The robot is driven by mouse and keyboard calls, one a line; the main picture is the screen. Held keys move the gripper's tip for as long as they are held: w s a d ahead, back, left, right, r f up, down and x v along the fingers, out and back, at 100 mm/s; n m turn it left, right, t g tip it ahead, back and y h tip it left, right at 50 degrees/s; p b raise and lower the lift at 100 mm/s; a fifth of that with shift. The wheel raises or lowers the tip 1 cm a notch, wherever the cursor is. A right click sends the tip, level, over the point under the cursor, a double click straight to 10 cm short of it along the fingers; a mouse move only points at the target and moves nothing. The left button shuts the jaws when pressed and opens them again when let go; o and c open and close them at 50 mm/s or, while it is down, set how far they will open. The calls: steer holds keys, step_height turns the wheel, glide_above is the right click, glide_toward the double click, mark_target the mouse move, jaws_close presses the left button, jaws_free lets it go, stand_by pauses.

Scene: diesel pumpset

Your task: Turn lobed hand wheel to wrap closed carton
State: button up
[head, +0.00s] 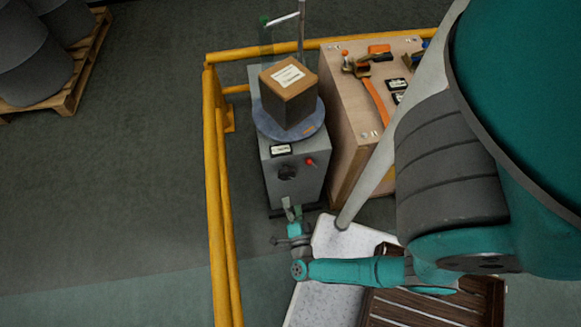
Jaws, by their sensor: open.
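The lobed hand wheel (287,173) is a small dark knob on the front face of a grey wrapping machine (283,192). A closed brown carton (289,101) with a white label sits on the machine's round blue turntable (308,132). My gripper (292,212) is open, in front of and below the hand wheel, apart from it in the picture. Its fingers point toward the machine. The fingertips are small here, and I cannot tell their exact distance from the machine's face.
A red knob (310,162) and a label plate are close to the hand wheel. A yellow rail (218,220) runs along the left and back. A wooden bench (345,125) with tools stands right of the machine. A white slab (335,245) and brown slatted wood (420,308) lie below my arm.

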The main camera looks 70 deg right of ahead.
mark_target(288, 176)
stand_by(0.8)
steer(key=shift+w+d+r+n, duration=0.15)
steer(key=shift+w+d+n, duration=0.8)
steer(key=shift+d+n, duration=1.05)
steer(key=shift+w+d+r+n, duration=0.15)
steer(key=shift+w+d+n, duration=1.1)
steer(key=shift+n, duration=1.2)
steer(key=shift+w+d+r+n, duration=0.15)
steer(key=shift+w+d+n, duration=0.55)
steer(key=shift+d+n, duration=1.45)
steer(key=shift+a, duration=0.15)
steer(key=c, duration=1.2)
